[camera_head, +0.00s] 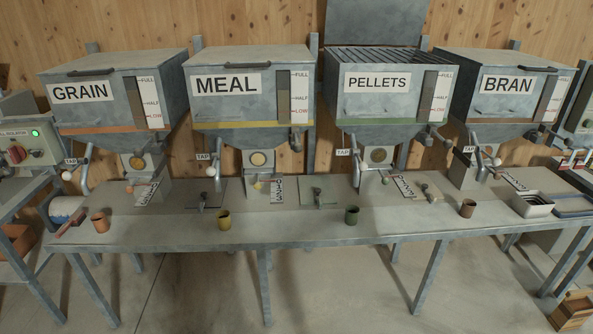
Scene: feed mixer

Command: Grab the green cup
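The green cup (352,215) is small and dark green. It stands upright on the long grey bench (310,234), near its front edge, in front and to the left of the PELLETS hopper's outlet. A yellow cup (224,219) stands to its left. An orange-brown cup (100,222) stands at the far left, and a brown cup (467,208) stands to the right. My gripper does not show in this view.
Hoppers marked GRAIN (115,90), MEAL (250,85), PELLETS (385,90) and BRAN (512,85) stand along the bench's back, with protruding taps and levers. Metal trays (532,207) lie at right. The floor (200,290) in front is clear.

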